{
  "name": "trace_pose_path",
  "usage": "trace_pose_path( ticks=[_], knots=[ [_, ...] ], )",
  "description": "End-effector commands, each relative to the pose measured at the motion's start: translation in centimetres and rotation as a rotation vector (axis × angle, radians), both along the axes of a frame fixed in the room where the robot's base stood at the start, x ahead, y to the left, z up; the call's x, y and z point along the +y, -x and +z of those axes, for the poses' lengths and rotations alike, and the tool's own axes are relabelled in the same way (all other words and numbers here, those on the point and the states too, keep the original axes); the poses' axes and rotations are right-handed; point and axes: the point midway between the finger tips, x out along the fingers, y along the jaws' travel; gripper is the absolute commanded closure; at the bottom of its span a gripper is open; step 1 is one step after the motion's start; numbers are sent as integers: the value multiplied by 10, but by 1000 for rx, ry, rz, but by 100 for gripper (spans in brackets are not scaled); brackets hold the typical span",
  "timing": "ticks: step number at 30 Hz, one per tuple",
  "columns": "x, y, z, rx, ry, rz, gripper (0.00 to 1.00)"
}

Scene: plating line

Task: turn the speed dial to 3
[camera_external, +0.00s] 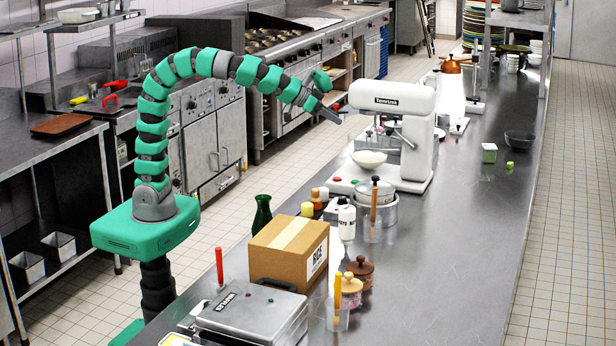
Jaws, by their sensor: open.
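A white stand mixer (408,130) stands on the long steel counter, with a pale bowl (369,159) under its head. Small dark parts show below the head, but I cannot make out a speed dial or its numbers. My gripper (326,99) is at the end of the green and grey arm, in the air just left of the mixer head. It is open, with its jaws toward the mixer and nothing visible between them. It looks apart from the mixer, though the depth is hard to judge.
On the near counter (440,270) are a cardboard box (290,250), a green bottle (262,215), a white squeeze bottle (346,220), brown-lidded jars (359,270) and a grey hinged appliance (250,312). The counter right of the mixer is mostly clear. Stoves (300,50) line the back.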

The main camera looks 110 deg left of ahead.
Motion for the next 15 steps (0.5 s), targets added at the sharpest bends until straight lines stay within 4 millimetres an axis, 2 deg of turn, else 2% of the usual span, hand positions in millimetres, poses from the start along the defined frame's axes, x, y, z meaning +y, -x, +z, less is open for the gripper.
trace_pose_path(
  ticks=[3,9,15],
  knots=[
    [36,-13,-40,59,20,79,53],
    [87,-20,-111,140,54,196,53],
    [116,-18,-158,183,79,262,53]
  ],
)
